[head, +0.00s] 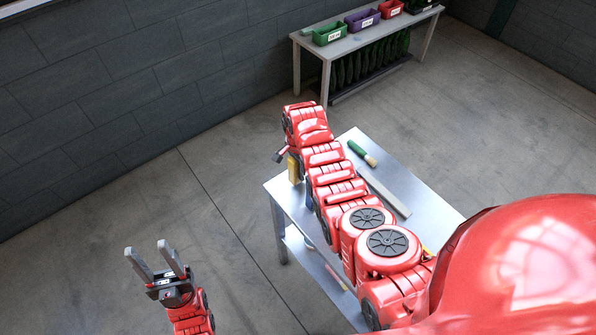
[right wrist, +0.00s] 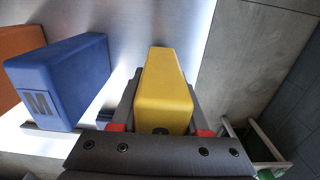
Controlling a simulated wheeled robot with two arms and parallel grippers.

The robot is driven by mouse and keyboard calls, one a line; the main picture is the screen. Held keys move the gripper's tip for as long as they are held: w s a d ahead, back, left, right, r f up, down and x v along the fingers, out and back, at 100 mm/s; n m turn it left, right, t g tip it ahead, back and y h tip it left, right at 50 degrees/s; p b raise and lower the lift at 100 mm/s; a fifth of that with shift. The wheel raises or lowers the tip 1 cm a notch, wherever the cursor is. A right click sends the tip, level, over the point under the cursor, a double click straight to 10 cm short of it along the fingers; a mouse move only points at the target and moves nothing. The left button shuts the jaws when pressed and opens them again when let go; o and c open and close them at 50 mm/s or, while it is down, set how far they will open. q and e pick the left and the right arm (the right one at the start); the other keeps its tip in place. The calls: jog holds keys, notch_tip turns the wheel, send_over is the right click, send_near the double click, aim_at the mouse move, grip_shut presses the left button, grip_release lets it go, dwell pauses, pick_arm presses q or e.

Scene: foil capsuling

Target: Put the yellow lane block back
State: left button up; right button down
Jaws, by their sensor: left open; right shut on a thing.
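The yellow lane block (right wrist: 166,82) sits between the two fingers of my right gripper (right wrist: 163,105), which is shut on it. In the head view the yellow block (head: 293,168) shows at the left corner of the metal table (head: 275,187), partly hidden by my right arm. I cannot tell whether it touches the tabletop. In the right wrist view a blue block (right wrist: 70,75) marked M stands to the left of it, apart from it. An orange block (right wrist: 20,42) is further left, cut by the frame edge. My left gripper (head: 147,247) is open and empty, away from the table.
A green-and-tan tool (head: 362,153) and a flat grey bar (head: 384,192) lie on the table, right of my right arm. A back bench holds a green bin (head: 330,34), a purple bin (head: 362,20) and a red bin (head: 390,7). Floor left of the table is clear.

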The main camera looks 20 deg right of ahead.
jog(key=shift+f, duration=0.95)
jog(key=shift+f, duration=0.2)
jog(key=shift+c, duration=2)
grip_release()
